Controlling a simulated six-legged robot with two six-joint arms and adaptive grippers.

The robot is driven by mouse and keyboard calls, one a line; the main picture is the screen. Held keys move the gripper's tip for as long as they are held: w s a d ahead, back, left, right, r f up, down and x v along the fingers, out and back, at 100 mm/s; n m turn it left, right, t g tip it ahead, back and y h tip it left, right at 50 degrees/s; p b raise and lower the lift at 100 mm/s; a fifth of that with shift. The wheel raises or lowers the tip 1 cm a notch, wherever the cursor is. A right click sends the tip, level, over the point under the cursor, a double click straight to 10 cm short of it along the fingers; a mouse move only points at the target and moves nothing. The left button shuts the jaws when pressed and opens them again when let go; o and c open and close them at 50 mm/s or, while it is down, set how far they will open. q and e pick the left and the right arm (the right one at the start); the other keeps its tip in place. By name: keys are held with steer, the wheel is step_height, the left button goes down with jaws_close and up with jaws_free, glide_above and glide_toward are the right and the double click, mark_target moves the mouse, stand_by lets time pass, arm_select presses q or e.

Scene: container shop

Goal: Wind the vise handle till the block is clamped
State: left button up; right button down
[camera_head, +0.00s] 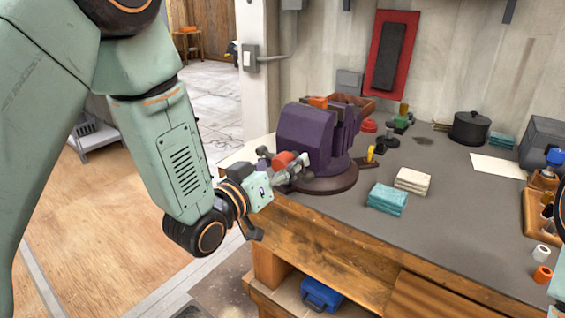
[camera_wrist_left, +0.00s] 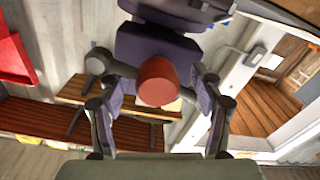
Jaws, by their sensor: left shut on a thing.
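The purple vise (camera_head: 304,136) stands on a round dark base at the near left part of the workbench. Its handle ends in a red knob (camera_head: 283,160), which also shows large in the left wrist view (camera_wrist_left: 157,82). My left gripper (camera_head: 290,168) is at the handle on the vise's near left side, shut on it, with a finger on each side of the red knob in the wrist view. An orange piece (camera_head: 317,101), perhaps the block, shows at the top of the vise. The vise body hides any gap around it. My right gripper is not in view.
On the workbench (camera_head: 335,212), teal cloths (camera_head: 387,199) and pale cloths (camera_head: 412,181) lie right of the vise. A yellow-handled tool (camera_head: 371,154) stands close to its base. A black pot (camera_head: 470,128) and white paper (camera_head: 498,165) are farther back. The bench's middle is mostly clear.

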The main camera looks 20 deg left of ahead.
mark_target(278, 166)
arm_select(q)
steer(key=shift+c, duration=1.1)
steer(key=shift+m+b, duration=0.3)
steer(key=shift+m, duration=2.3)
steer(key=o, duration=1)
steer(key=shift+c, duration=0.2)
steer(key=shift+v, duration=3.75)
steer(key=shift+r, duration=0.1)
